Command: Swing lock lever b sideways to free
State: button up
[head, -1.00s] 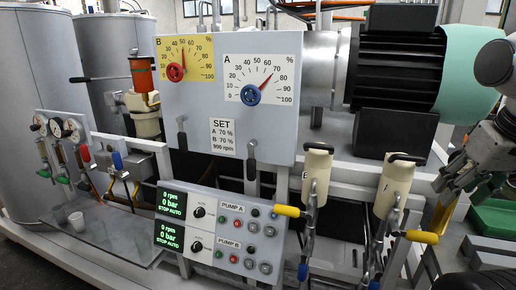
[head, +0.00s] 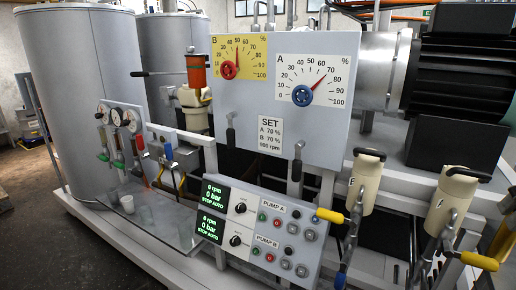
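A grey panel (head: 340,125) carries a yellow dial B with a red knob (head: 228,70) and a white dial A with a blue knob (head: 302,95). Dial B points near 50, dial A near 70. A small dark-gripped lever (head: 231,137) hangs below dial B at the panel's lower left edge; by its place it looks like lock lever b. A similar lever (head: 297,158) hangs below dial A. Both look roughly upright.
Below stands a pump console (head: 262,228) with green displays. Two cream handled units (head: 367,180) with yellow-gripped levers stand at the right. Open floor shows at the far left.

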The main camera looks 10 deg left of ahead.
aim_at(231, 141)
jog(key=i+j+u, duration=0.1)
jog(key=u, duration=0.3)
jog(key=i+j+u, duration=0.1)
jog(key=u, duration=0.35)
jog(key=i+j+u, duration=0.15)
jog(key=u, duration=0.25)
